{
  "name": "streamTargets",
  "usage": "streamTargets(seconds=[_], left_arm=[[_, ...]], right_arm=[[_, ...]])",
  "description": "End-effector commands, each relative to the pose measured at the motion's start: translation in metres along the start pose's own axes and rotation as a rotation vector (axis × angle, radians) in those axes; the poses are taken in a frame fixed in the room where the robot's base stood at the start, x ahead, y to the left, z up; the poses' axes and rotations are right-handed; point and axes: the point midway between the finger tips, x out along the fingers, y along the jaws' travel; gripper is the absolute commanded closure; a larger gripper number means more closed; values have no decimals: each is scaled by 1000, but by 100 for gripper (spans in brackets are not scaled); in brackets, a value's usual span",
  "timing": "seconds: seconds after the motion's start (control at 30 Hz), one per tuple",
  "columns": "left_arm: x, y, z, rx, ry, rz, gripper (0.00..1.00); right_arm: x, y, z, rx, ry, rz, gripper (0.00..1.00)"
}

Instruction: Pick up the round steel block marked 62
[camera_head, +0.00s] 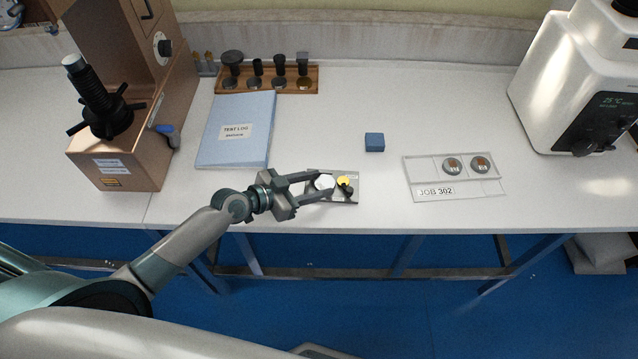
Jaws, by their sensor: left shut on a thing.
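My left gripper (345,185) reaches in over a small grey tray (353,199) near the table's front edge. Its dark fingertips are closed on a small round block with a yellow top (344,181). A pale, white-topped piece (325,181) shows between the fingers, nearer the palm. No number can be read on either piece, so I cannot tell which is marked 62. The fingers hide part of the tray and of both pieces. I cannot tell whether the held block is clear of the tray. My right gripper is not in view.
A clear JOB 302 tray (434,202) with two round pieces lies to the right. A blue block (374,142) stands behind. A blue test log (212,153), wooden rack (312,85) and bronze tester (130,165) are left; a white machine (545,95) stands right.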

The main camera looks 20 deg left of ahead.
Motion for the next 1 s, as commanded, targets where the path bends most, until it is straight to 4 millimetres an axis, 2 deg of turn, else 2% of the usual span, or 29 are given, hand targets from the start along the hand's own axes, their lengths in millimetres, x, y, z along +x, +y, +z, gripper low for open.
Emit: streamTargets(seconds=[0.03,0.13,0.37,0.7,1.0], left_arm=[[-1,2,7,0,-16,4,100],[-4,1,0,1,-13,4,100],[-16,1,-35,3,-4,1,100],[-20,68,-76,0,3,3,100],[-24,107,-101,0,2,1,100]], right_arm=[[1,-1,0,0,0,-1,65],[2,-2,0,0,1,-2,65],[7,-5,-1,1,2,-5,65],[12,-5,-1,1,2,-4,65],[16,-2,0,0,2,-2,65]])
